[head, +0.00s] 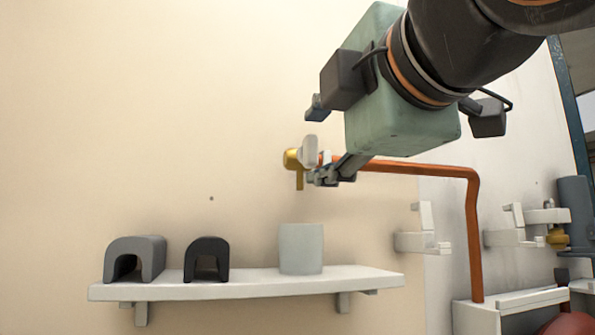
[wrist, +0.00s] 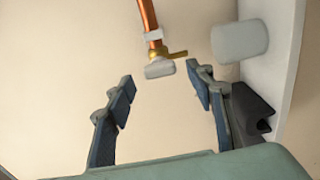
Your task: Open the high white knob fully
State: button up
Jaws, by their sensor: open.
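The white knob (head: 309,151) sits on a brass valve (head: 291,159) at the end of a copper pipe, high on the wall. In the wrist view the knob (wrist: 160,69) shows ahead of the fingertips, roughly midway between them, with the brass spout (wrist: 177,54) beside it. My gripper (head: 332,176) is just right of the knob in the head view. In the wrist view my gripper (wrist: 160,80) has its two fingers wide apart with nothing between them. I cannot tell whether a finger touches the knob.
The copper pipe (head: 420,168) runs right from the valve, then down. Below, a white shelf (head: 245,287) holds a white cup (head: 301,248), a grey arch block (head: 150,252) and a black one (head: 208,252). White brackets (head: 421,241) stand at right. The left wall is clear.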

jog(key=v, duration=0.7)
jog(key=shift+s, duration=0.35)
jog(key=shift+d, duration=0.1)
